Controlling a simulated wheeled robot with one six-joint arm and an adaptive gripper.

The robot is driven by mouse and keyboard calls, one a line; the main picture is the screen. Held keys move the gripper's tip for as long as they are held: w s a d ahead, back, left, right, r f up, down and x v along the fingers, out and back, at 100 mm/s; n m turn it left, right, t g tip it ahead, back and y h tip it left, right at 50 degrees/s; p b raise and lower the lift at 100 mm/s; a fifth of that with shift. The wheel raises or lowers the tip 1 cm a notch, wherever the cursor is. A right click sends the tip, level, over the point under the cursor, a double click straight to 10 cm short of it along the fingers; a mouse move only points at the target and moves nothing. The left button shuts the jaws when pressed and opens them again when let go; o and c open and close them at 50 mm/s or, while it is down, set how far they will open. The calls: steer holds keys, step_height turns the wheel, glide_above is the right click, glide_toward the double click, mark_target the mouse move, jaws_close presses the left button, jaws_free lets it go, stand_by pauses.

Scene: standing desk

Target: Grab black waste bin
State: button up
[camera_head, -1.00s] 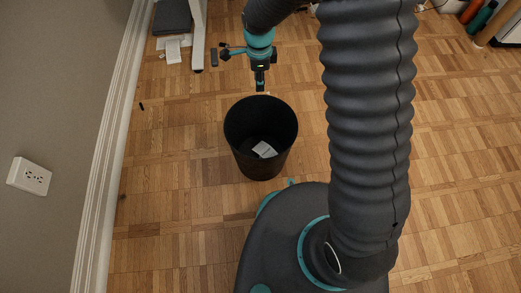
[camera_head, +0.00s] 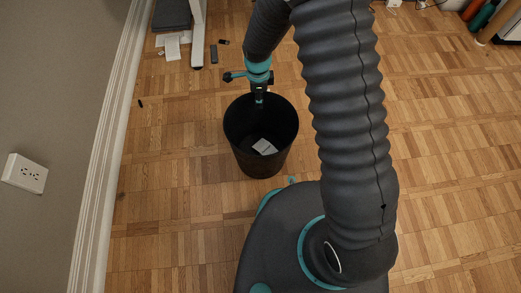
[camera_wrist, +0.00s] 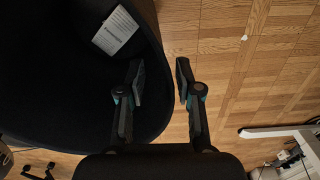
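The black waste bin (camera_head: 250,163) stands upright on the wood floor in front of my base, with a white piece of paper (camera_head: 264,146) inside. In the wrist view the bin (camera_wrist: 60,100) fills the left side, and the paper (camera_wrist: 116,31) shows inside it. My gripper (camera_head: 259,101) is at the bin's far rim, pointing down. In the wrist view my gripper (camera_wrist: 160,73) is open. Its left finger is over the bin's inside and its right finger over the floor outside, with the rim between them. I see no clear contact.
A wall with a white outlet (camera_head: 25,173) and baseboard (camera_head: 103,150) runs along the left. A white desk leg (camera_head: 198,40), papers (camera_head: 172,47) and small dark items lie at the far left. The floor (camera_head: 175,200) around the bin is mostly clear.

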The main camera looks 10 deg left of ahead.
step_height(320, 180, down, 4)
steer(key=shift+s+d+r, duration=0.1)
steer(key=shift+r, duration=0.15)
jaws_close()
steer(key=shift+r, duration=0.15)
